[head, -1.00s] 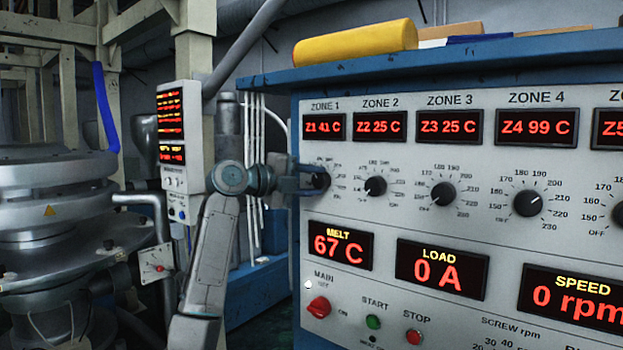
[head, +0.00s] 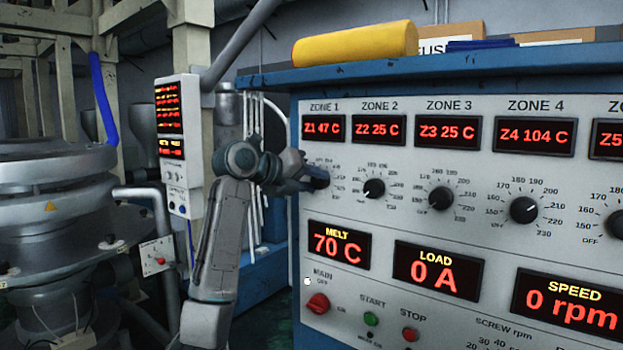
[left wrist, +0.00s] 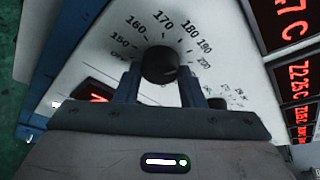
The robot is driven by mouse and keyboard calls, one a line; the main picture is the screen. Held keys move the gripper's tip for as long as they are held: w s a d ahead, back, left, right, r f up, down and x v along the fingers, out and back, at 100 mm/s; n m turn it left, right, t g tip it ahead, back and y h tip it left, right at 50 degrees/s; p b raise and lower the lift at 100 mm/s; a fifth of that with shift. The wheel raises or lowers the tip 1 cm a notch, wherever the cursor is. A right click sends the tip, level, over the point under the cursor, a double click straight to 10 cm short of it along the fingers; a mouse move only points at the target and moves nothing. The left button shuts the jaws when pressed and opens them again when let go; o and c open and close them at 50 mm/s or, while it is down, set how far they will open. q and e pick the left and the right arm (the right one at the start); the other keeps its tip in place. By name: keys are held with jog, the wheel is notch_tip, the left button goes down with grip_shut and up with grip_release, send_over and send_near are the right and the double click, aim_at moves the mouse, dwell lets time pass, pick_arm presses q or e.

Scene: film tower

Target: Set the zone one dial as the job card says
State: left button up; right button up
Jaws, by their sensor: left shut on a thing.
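The zone one dial (head: 320,179) is a black knob below the red Z1 display (head: 324,129), which reads 47 C. My left gripper (head: 309,180) reaches it from the left and is shut on it, hiding part of its scale. In the left wrist view the dial (left wrist: 160,66) sits between the two fingers, with scale numbers from 150 to 200 around it. I cannot make out the pointer's setting. The job card is not recognisable in view. My right gripper is not in view.
The control panel (head: 390,225) also carries the zone two dial (head: 374,188), zone three dial (head: 441,198) and zone four dial (head: 523,210). A red main switch (head: 317,304) lies below. A yellow roll (head: 355,45) rests on the cabinet top. Machinery stands at left.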

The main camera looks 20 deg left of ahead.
pick_arm(q)
jog(key=shift+f, duration=0.2)
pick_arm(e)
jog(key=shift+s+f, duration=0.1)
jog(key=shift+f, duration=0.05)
pick_arm(q)
jog(key=o, duration=1)
jog(key=shift+r, duration=0.1)
jog(key=shift+s+a, duration=0.1)
jog(key=shift+s, duration=0.05)
jog(key=b+v, duration=0.2)
jog(key=v, duration=0.8)
jog(key=shift+s+r, duration=0.15)
jog(key=shift+r, duration=0.1)
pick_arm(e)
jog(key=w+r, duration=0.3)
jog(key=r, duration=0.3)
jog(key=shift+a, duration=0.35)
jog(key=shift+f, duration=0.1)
